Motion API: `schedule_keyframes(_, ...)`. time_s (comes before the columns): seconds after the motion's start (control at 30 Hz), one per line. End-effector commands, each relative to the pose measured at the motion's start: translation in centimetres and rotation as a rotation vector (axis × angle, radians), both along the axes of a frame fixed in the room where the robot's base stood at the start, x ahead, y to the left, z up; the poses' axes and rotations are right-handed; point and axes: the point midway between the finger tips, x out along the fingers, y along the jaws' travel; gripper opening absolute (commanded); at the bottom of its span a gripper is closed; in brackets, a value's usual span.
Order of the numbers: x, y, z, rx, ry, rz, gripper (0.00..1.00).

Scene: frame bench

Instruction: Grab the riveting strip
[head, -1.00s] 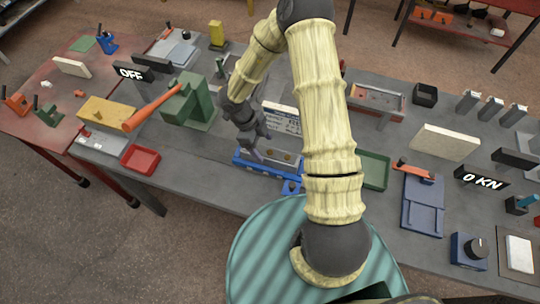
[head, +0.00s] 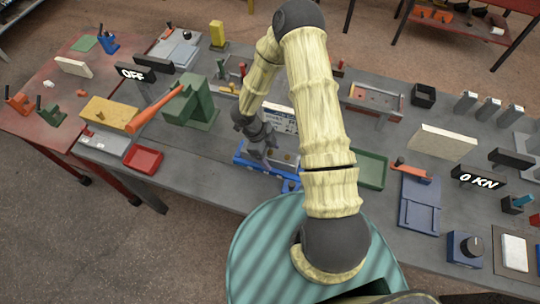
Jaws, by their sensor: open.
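A grey strip with brass-coloured dots (head: 289,157), likely the riveting strip, lies along a blue fixture (head: 252,161) near the front edge of the bench. My gripper (head: 264,154) is open and points down over the left part of the strip. Its fingers cover part of the strip and fixture. I cannot tell whether the fingertips touch the strip or hover just above it.
A white panel with writing (head: 281,118) stands just behind the fixture. A green press with an orange lever (head: 187,103) is to the left, and a green tray (head: 371,170) is to the right. A red tray (head: 143,160) sits further left.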

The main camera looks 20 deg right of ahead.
Motion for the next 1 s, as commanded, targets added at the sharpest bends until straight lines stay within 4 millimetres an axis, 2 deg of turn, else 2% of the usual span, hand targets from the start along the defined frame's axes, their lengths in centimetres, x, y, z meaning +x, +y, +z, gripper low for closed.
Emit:
schedule_keyframes(0.07,0.0,0.0,0.0,0.000,0.000,0.000,0.71)
schedule_keyframes(0.3,0.0,0.0,0.0,0.000,0.000,0.000,0.24)
schedule_keyframes(0.4,0.0,0.0,0.1,-0.001,-0.001,0.000,0.08)
schedule_keyframes(0.77,0.1,0.0,0.7,0.000,-0.004,-0.001,0.08)
schedule_keyframes(1.0,0.2,0.0,3.8,0.000,-0.006,-0.001,0.08)
